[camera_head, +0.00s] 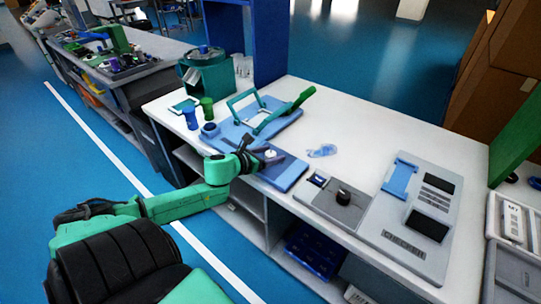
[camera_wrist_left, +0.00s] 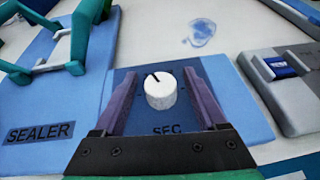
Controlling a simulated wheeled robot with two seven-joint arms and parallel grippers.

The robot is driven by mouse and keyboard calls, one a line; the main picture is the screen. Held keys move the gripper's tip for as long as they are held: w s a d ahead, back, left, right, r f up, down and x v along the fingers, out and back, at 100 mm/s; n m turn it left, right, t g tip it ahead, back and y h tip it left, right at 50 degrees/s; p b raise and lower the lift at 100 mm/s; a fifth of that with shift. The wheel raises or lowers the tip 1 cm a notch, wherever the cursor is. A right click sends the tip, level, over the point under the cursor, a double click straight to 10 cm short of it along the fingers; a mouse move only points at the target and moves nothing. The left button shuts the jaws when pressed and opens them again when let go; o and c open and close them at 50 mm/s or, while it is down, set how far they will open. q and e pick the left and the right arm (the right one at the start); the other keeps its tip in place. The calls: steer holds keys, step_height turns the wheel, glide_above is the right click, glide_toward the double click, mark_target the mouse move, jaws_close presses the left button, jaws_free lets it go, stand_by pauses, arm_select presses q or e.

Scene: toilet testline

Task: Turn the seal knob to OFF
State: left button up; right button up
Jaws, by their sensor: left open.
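The seal knob (camera_wrist_left: 160,94) is a round white dial with a dark pointer line on its top, pointing up and slightly left in the left wrist view. It stands on a blue panel (camera_wrist_left: 165,128) with the letters "SEC" in front of it. My left gripper (camera_wrist_left: 160,80) is open, with one finger on each side of the knob and a gap visible on both sides. In the head view the left gripper (camera_head: 265,156) is over the blue panel, and the knob (camera_head: 271,153) shows as a small white spot at its fingers. My right gripper is not in view.
The blue sealer (camera_head: 262,120) with its teal frame and green handle stands just behind. A clear crumpled bag (camera_head: 322,151) lies on the white table.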

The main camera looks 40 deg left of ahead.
arm_select(q)
steer(key=shift+c, duration=0.3)
jaws_close()
steer(key=shift+y, duration=0.3)
steer(key=shift+d+r+n+y+p, duration=0.1)
steer(key=shift+r+n+y+p, duration=0.05)
steer(key=shift+n+y+p, duration=0.55)
steer(key=shift+r+n+y+p, duration=0.1)
steer(key=shift+n+y+p, duration=0.4)
steer(key=shift+n+y, duration=0.4)
steer(key=n+g+y+p, duration=0.1)
steer(key=n+y+p, duration=0.1)
steer(key=y, duration=0.1)
steer(key=shift+n, duration=0.3)
steer(key=shift+n+g+y+p, duration=0.8)
steer(key=shift+n+y+p, duration=0.1)
steer(key=shift+n+y, duration=0.15)
steer(key=shift+f+n+g+y+p, duration=0.15)
steer(key=shift+n+g+y+p, duration=0.25)
steer(key=shift+n+g+y, duration=0.45)
steer(key=shift+n, duration=0.3)
